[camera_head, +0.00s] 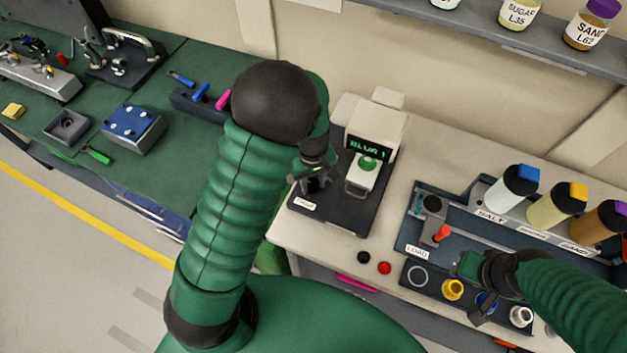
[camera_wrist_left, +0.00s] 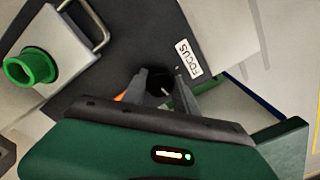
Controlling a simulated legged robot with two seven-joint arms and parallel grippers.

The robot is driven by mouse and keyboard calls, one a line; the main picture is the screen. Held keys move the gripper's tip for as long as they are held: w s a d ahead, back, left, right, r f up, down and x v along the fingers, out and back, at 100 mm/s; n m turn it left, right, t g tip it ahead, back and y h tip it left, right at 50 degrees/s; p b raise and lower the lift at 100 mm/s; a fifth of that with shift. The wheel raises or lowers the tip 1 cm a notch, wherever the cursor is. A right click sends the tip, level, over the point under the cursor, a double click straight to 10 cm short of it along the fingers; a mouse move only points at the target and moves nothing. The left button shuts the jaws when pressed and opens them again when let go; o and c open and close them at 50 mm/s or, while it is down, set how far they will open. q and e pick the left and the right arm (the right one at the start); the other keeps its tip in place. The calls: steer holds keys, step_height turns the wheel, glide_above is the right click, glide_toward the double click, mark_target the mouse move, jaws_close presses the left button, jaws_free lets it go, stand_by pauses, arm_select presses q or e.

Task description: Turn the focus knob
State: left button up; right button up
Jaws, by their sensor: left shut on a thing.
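The focus knob (camera_wrist_left: 160,82) is a dark round piece beside the white FOCUS label (camera_wrist_left: 188,58) on a black base plate (camera_head: 337,218). My left gripper (camera_head: 316,184) is at the left side of this base. In the left wrist view its two fingers (camera_wrist_left: 164,92) are shut on the knob, one on each side. In the head view the gripper hides the knob. The white device (camera_head: 376,130) on the base has a dark screen with green text that seems to read BLUR. My right gripper (camera_head: 487,308) hangs over the tray at the lower right; its fingers are unclear.
A green cylinder (camera_wrist_left: 30,68) on a white stage sits near my left gripper. The dark tray (camera_head: 408,243) holds capped bottles (camera_head: 512,187) and small cups. Black and red buttons (camera_head: 384,268) are on the front bench edge. A green-topped bench (camera_head: 165,75) with fixtures stands left.

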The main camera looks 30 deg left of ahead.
mark_target(313, 181)
arm_select(q)
steer(key=shift+w+a, duration=0.1)
steer(key=shift+a, duration=0.1)
jaws_close()
steer(key=m, duration=0.2)
steer(key=shift+w+d+r+m, duration=0.1)
steer(key=shift+d+m, duration=0.1)
steer(key=shift+m, duration=0.1)
steer(key=shift+a, duration=0.1)
steer(key=o, duration=1)
jaws_free()
step_height(313, 181, up, 16)
steer(key=shift+r, duration=0.25)
